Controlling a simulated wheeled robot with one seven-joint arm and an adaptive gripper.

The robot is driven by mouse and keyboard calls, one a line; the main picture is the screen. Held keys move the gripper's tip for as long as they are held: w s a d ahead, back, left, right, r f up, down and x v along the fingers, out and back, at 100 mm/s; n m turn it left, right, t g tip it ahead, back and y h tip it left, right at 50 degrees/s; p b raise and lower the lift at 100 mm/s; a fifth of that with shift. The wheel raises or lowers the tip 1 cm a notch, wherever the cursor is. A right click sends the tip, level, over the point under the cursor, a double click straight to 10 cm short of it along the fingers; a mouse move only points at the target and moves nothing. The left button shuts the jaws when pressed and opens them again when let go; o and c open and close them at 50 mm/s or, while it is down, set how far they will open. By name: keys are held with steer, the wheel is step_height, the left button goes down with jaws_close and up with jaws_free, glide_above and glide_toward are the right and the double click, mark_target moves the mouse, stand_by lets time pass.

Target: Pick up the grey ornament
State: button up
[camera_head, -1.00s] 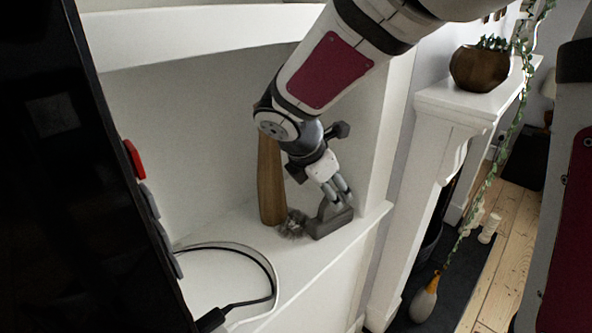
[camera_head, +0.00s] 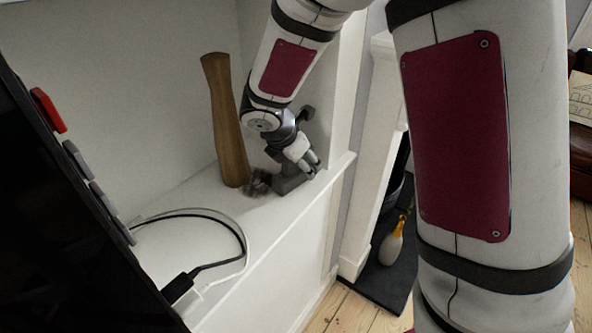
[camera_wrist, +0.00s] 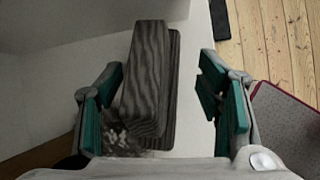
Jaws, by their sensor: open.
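The grey ornament (camera_head: 289,184) is a blocky piece on the white shelf, near its front edge. In the wrist view it is a dark grey, streaked block (camera_wrist: 146,75) between my finger pads. My gripper (camera_head: 308,163) is at the ornament, with its fingers reaching down over it. In the wrist view my gripper (camera_wrist: 160,95) is open. The left teal pad is close to the ornament, and a wider gap lies on the right. I cannot tell whether the left pad touches it. My fingers partly hide the ornament in the head view.
A small fuzzy grey thing (camera_head: 257,183) sits beside the ornament. A tall wooden vase (camera_head: 227,125) stands behind it, to the left. A black screen (camera_head: 60,220) and cables (camera_head: 222,262) are at the left. The shelf ends at the right, with floorboards below.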

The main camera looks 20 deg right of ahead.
steer(key=shift+x, duration=1.1)
steer(key=c, duration=1.3)
steer(key=shift+r, duration=0.1)
steer(key=shift+c, duration=0.2)
